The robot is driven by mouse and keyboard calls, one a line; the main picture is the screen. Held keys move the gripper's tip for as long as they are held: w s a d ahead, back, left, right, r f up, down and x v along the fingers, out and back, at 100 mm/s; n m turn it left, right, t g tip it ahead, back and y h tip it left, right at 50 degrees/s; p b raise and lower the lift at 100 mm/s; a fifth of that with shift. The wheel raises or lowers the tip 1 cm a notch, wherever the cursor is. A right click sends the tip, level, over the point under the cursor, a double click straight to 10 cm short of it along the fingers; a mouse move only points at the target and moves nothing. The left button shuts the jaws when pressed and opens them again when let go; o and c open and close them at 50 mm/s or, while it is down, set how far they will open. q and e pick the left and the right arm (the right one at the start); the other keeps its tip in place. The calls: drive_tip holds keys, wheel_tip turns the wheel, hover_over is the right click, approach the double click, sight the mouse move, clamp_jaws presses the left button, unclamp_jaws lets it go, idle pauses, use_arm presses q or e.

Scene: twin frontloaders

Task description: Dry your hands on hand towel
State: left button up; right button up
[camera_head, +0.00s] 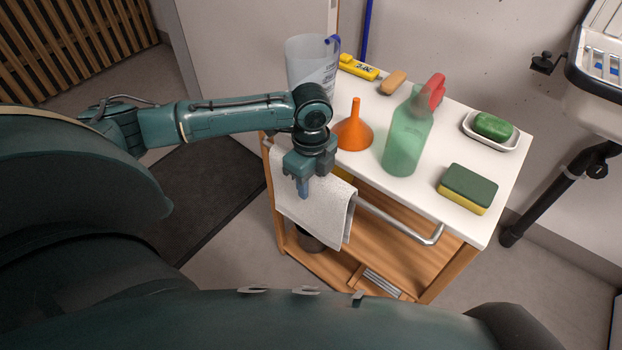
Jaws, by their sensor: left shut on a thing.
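A white hand towel (322,213) hangs over the metal rail (400,224) at the front of a wooden cart with a white top. My left gripper (303,188) is at the towel's upper part, near the left end of the rail, pointing down. It is shut on the towel; the fingers hide the spot they hold. The towel hangs below and to the right of the gripper. My right gripper is not in view.
A sink (600,95) is at the right.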

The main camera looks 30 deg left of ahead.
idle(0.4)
use_arm(q)
drive_tip(key=o, duration=1.2)
drive_tip(key=shift+c, duration=0.2)
drive_tip(key=shift+r, duration=0.15)
wheel_tip(320, 180, up, 12)
drive_tip(key=shift+f, duration=0.2)
drive_tip(key=shift+r, duration=0.1)
